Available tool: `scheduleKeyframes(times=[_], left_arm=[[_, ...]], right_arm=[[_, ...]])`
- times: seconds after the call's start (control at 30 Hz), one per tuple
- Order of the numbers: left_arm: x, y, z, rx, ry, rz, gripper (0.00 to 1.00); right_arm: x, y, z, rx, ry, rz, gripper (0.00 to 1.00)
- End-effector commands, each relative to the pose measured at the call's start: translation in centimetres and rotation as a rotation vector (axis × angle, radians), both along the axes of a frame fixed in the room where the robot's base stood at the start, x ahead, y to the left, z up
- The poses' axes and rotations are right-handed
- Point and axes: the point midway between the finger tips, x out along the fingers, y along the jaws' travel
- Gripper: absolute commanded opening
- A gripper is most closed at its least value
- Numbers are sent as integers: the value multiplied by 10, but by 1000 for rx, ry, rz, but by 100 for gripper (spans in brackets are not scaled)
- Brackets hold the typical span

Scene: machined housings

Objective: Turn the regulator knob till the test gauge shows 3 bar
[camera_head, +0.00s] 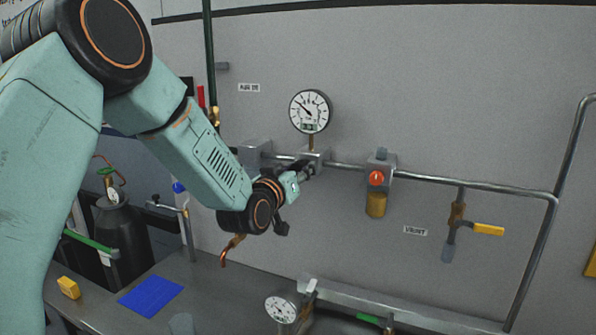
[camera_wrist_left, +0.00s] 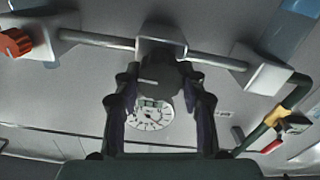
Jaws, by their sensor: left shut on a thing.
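A round white gauge (camera_head: 310,111) stands above a grey regulator block (camera_head: 316,155) on the wall pipe. Its dark needle points to the upper left; the numbers are too small to read. It also shows in the left wrist view (camera_wrist_left: 152,116), behind my fingers. My left gripper (camera_head: 306,170) reaches up to the block from the lower left. In the left wrist view its two dark fingers (camera_wrist_left: 163,82) are on either side of the dark round regulator knob (camera_wrist_left: 162,70), shut on it. In the head view the gripper mostly hides the knob. My right gripper is not in view.
To the right on the pipe sits a fitting with a red knob (camera_head: 376,178) and amber bowl (camera_head: 376,205). Further right hangs a yellow-handled valve (camera_head: 488,229). A second gauge (camera_head: 281,308) sits low at the bench. A blue mat (camera_head: 150,296) and yellow block (camera_head: 68,287) lie left.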

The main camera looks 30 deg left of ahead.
Motion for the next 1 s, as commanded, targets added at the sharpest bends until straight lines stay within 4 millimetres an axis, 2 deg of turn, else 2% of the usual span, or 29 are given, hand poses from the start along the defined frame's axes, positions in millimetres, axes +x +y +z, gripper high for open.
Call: scheduleKeyframes(times=[0.1,0.33,0.37,0.63,1.0], left_arm=[[0,0,-1,-40,-5,1,10],[0,0,0,-46,-5,1,10],[0,0,0,-46,-5,1,42],[0,0,0,-45,-5,1,65],[-4,0,0,-47,-4,0,65]], right_arm=[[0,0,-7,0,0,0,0],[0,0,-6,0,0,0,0],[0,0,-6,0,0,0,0],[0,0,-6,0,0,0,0],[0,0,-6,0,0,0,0]])
